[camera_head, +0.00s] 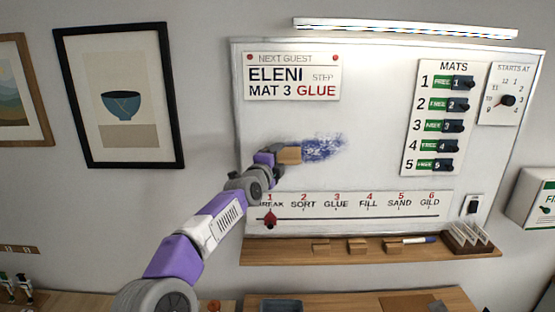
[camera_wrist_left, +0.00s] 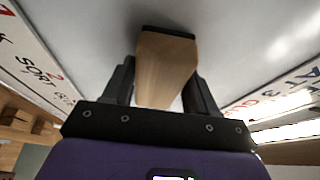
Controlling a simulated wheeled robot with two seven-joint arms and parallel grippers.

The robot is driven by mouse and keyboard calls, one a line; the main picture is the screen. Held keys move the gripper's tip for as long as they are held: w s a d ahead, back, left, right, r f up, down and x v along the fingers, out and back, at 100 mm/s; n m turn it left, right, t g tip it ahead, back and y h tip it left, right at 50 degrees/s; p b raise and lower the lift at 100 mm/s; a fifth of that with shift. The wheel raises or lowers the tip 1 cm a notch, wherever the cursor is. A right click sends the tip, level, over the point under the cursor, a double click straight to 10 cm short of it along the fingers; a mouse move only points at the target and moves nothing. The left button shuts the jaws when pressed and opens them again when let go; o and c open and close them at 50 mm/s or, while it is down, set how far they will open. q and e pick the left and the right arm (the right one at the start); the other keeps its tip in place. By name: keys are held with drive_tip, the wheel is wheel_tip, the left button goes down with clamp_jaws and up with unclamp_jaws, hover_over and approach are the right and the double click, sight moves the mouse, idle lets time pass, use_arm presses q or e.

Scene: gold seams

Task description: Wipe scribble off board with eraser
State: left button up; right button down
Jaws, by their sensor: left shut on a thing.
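The whiteboard (camera_head: 380,85) hangs on the wall. A blue scribble (camera_head: 322,147) is on it, left of the middle, below the guest sign. My left gripper (camera_head: 284,157) is shut on the eraser (camera_head: 291,154), a wooden block with a dark edge at its far end. The eraser is at the scribble's left edge, close to the board; I cannot tell whether it touches. In the left wrist view the eraser (camera_wrist_left: 165,70) sits between both fingers of the left gripper (camera_wrist_left: 162,88), its dark end toward the board. My right gripper is not in view.
A ledge (camera_head: 290,250) under the board carries wooden blocks (camera_head: 357,246), a marker (camera_head: 415,240) and a card holder (camera_head: 467,240). A step strip with a red slider (camera_head: 270,219) lies below the scribble. The mats panel (camera_head: 437,120) is to the right.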

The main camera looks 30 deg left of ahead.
sight(289, 158)
use_arm(q)
drive_tip(key=shift+w+a, duration=0.15)
drive_tip(key=shift+w, duration=0.05)
drive_tip(key=shift+w+d+r+p, duration=0.1)
drive_tip(key=shift+w+d+p, duration=0.15)
drive_tip(key=shift+d+p, duration=0.3)
drive_tip(key=shift+w+d+r+p, duration=0.1)
drive_tip(key=shift+w+d+p, duration=0.15)
drive_tip(key=shift+d+p, duration=0.25)
drive_tip(key=shift+w+d+f+p, duration=0.15)
drive_tip(key=shift+w+d+p, duration=0.2)
drive_tip(key=shift+d+p, duration=0.2)
